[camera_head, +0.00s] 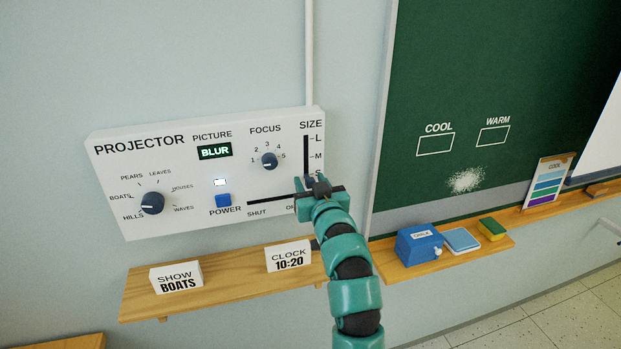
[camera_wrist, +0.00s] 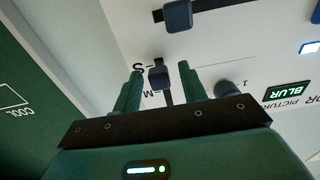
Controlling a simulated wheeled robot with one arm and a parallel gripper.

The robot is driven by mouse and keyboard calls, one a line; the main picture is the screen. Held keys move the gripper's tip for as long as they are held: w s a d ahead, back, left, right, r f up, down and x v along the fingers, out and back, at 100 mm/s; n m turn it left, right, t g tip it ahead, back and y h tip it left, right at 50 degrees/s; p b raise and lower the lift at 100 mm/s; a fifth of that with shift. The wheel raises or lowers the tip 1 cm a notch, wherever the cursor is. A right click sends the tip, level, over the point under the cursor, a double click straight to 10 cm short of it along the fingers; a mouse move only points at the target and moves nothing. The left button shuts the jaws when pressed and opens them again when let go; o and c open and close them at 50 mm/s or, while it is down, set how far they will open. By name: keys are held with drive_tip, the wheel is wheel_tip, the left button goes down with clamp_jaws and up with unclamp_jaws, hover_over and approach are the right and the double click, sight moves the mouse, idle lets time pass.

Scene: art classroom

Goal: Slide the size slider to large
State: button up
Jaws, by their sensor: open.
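The size slider is a black vertical track (camera_head: 306,150) at the right end of the white projector panel, marked L at top, M in the middle and S at the bottom. Its dark knob (camera_wrist: 159,75) shows in the wrist view beside the S mark, at the small end. My gripper (camera_head: 316,184) is at the lower end of this track and hides much of the knob in the head view. In the wrist view my gripper (camera_wrist: 160,69) is open, with one finger on each side of the knob. I cannot tell whether either finger touches it.
A horizontal shutter track (camera_head: 270,198) lies just below; its knob (camera_wrist: 178,15) is close beyond my fingertips. The focus dial (camera_head: 269,160) is left of the size track. A wooden ledge (camera_head: 225,280) with cards is below. The chalkboard (camera_head: 450,90) is to the right.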

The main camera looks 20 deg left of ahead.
sight(306, 136)
drive_tip(key=shift+w+a, duration=0.2)
drive_tip(key=shift+w, duration=0.05)
clamp_jaws()
wheel_tip(306, 136, up, 9)
drive_tip(key=b, duration=0.5)
drive_tip(key=shift+b, duration=0.3)
drive_tip(key=shift+d+r, duration=0.1)
drive_tip(key=shift+r, duration=0.7)
drive_tip(key=shift+c, duration=0.9)
unclamp_jaws()
drive_tip(key=shift+o, duration=0.9)
drive_tip(key=shift+f, duration=0.2)
